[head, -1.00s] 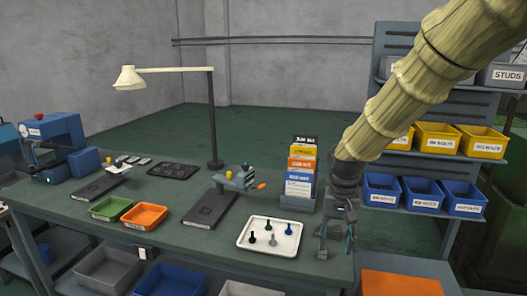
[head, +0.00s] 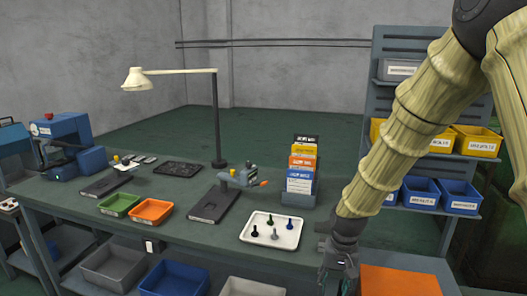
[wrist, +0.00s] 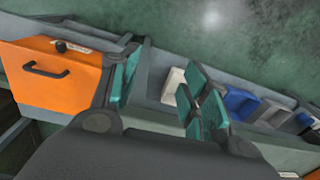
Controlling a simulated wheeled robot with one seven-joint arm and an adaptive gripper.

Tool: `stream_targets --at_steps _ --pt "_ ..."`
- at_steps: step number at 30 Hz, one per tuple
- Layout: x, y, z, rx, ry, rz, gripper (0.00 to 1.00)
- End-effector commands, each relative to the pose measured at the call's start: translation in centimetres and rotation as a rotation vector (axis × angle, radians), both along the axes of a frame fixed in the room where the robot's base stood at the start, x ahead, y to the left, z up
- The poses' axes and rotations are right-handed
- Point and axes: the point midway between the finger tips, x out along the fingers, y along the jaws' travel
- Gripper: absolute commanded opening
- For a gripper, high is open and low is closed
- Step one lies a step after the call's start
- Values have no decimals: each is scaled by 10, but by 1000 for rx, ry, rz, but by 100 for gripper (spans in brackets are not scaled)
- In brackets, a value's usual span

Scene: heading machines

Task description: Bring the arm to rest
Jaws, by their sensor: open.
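My gripper (head: 338,278) hangs at the right front end of the green workbench (head: 180,238), to the right of the white tray (head: 262,238). My arm comes down to it from the upper right. In the wrist view my gripper (wrist: 163,88) has its two teal-padded fingers spread apart, with nothing between them. The fingertips are low in the head view and partly hard to make out.
The white tray holds several small bolts. A card rack (head: 302,178) stands behind it. An orange cabinet (head: 398,281) is right of my gripper; it also shows in the wrist view (wrist: 50,82). A shelf with blue and yellow bins (head: 475,142) stands behind my arm.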

Motion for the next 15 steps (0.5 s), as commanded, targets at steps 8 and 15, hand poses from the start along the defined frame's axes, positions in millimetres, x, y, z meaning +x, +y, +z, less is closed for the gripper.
stream_targets --at_steps 8,15 --pt "-53 -1 -112 26 9 35 46" --pt "-113 -5 -192 34 6 67 46"
